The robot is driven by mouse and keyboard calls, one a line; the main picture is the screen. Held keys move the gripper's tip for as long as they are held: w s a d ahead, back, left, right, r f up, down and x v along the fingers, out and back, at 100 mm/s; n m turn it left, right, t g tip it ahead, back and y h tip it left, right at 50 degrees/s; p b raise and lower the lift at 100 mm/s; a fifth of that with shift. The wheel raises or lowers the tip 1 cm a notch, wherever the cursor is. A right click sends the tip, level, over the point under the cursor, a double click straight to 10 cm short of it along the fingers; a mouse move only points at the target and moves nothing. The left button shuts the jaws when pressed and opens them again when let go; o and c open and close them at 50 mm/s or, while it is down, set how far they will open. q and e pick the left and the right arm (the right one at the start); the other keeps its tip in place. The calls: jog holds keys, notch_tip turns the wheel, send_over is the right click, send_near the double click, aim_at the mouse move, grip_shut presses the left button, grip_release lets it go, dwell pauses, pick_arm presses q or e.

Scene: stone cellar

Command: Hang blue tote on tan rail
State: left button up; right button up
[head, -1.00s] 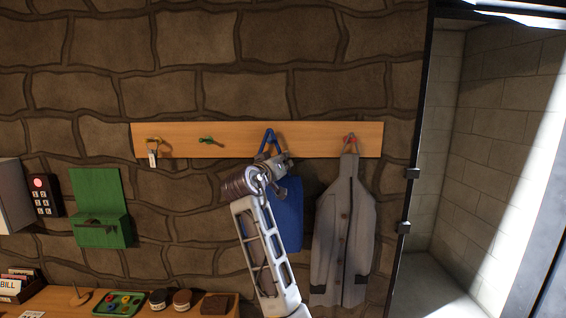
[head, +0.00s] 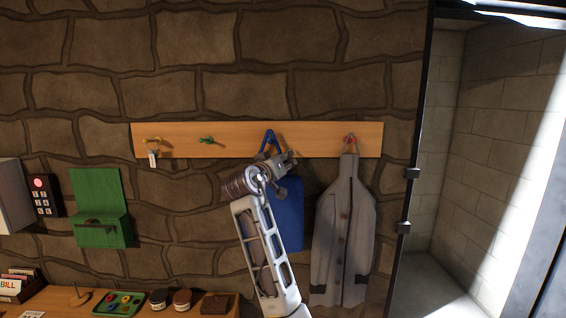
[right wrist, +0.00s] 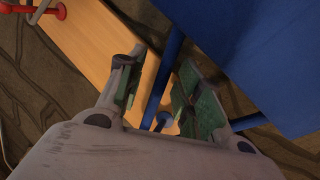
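The tan rail (head: 235,148) is a wooden board on the stone wall with coloured pegs. The blue tote (head: 291,216) hangs below it, its handle rising to a peak at the blue peg. My right gripper (head: 287,161) is at the handle, and my arm hides part of the tote. In the right wrist view, the tote (right wrist: 255,60) fills the upper right and the rail (right wrist: 95,35) lies behind the fingers. The gripper's green-padded fingers (right wrist: 160,90) are apart, with a blue strap between them. The handle's contact with the peg is partly hidden. My left gripper is out of view.
A grey coat (head: 343,230) hangs from the red peg at right. A tagged key (head: 152,158) hangs from the yellow peg; the green peg (head: 208,140) is bare. A green wall box (head: 100,208) and a table (head: 60,300) with small items are at left.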

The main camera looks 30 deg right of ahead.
jog(key=v, duration=1.2)
jog(key=shift+f, duration=0.1)
dwell(0.6)
